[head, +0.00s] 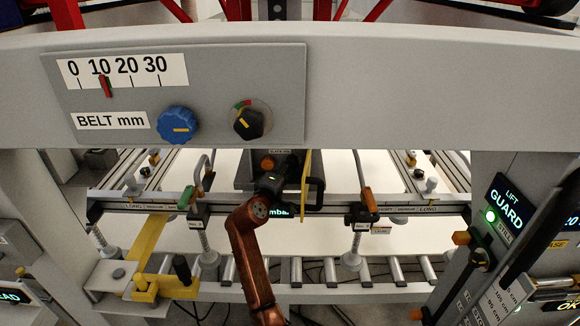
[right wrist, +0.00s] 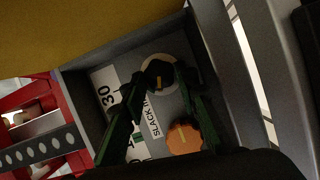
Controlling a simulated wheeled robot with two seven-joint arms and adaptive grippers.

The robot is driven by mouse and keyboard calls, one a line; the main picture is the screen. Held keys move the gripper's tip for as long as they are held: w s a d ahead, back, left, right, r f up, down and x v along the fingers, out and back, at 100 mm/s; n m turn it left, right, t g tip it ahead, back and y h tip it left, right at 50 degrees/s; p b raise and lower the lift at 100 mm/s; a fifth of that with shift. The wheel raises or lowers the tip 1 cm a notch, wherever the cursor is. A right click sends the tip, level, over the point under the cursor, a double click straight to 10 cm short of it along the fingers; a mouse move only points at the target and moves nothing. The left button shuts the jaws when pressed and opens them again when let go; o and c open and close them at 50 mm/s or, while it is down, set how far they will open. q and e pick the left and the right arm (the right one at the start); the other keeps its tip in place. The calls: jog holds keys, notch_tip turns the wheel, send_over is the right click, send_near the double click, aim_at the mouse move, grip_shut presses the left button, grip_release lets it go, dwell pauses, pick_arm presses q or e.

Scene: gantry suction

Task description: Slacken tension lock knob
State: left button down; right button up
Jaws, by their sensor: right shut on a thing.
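A small grey panel (head: 243,172) with a slack scale hangs under the beam. It carries an orange knob (head: 267,163), which also shows in the right wrist view (right wrist: 184,138). In the right wrist view, a black knob (right wrist: 158,75) with a yellow mark sits on a pale round plate. My right gripper (head: 288,170) reaches up to this panel, its fingers shut around the black knob; in the head view the gripper hides most of it. A second black knob (head: 249,123) with a red and green dial is on the upper belt panel (head: 215,75), untouched. My left gripper is out of view.
A blue knob (head: 177,124) and a belt scale (head: 128,70) are on the upper panel. A yellow upright plate (head: 307,180) stands close right of my gripper. The grey beam (head: 420,90) spans above; rollers and clamps lie below.

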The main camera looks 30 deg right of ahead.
dwell(0.4)
jog(key=o, duration=1.1)
jog(key=shift+o, duration=0.2)
jog(key=shift+v, duration=3.75)
